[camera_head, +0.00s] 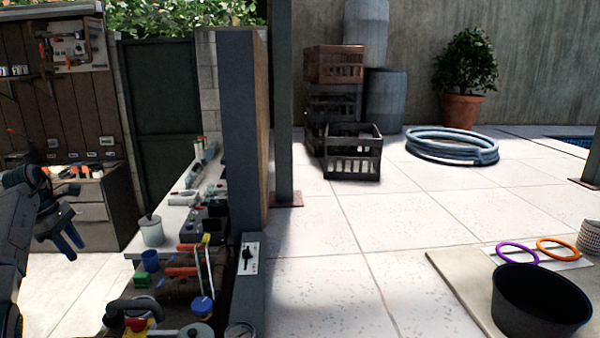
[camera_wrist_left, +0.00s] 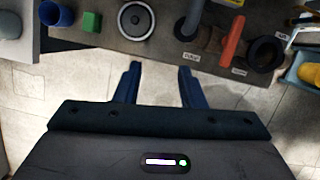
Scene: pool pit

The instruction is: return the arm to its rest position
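My left gripper (camera_head: 70,238) shows at the left edge of the head view, with its dark arm coming in from the left. It is in the air in front of the wooden cabinet. In the left wrist view, the two blue fingers of the left gripper (camera_wrist_left: 158,85) stand apart with nothing between them. Below them is pale tiled floor, and a bench edge lies just beyond the fingertips. My right gripper is in neither view.
A cluttered workbench (camera_head: 190,203) stands right of my left gripper, with a blue cup (camera_head: 149,260) and a green block (camera_head: 141,280). A grey post (camera_head: 283,110), crates (camera_head: 352,155), a coiled hose (camera_head: 451,146) and a black tub (camera_head: 540,305) are further right. Open tiled floor lies between.

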